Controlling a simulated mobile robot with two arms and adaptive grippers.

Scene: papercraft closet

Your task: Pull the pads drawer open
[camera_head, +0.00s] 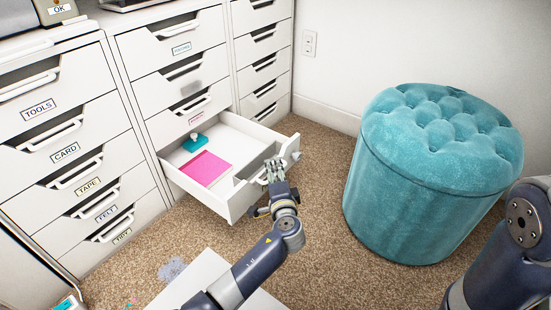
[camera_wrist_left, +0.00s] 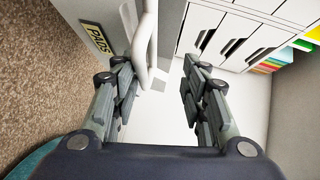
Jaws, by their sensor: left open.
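The pads drawer (camera_head: 203,196) is pulled well out of the middle white cabinet. A pink pad (camera_head: 205,168) and a teal item with a white knob (camera_head: 194,143) lie inside it. Its PADS label (camera_wrist_left: 97,37) shows in the left wrist view, on the drawer front. The white bar handle (camera_wrist_left: 146,45) stands by the tip of the left-hand finger, on the inner side of the jaws. My left gripper (camera_head: 274,172) is at the drawer front; in the wrist view its jaws (camera_wrist_left: 160,75) are apart. I cannot tell whether a finger touches the handle. My right gripper is out of view.
A teal tufted stool (camera_head: 430,170) stands on the carpet to the right of the drawer. Closed labelled drawers (camera_head: 66,155) fill the cabinet at left. A white surface (camera_head: 190,282) is low in front. Carpet (camera_head: 318,215) lies free between drawer and stool.

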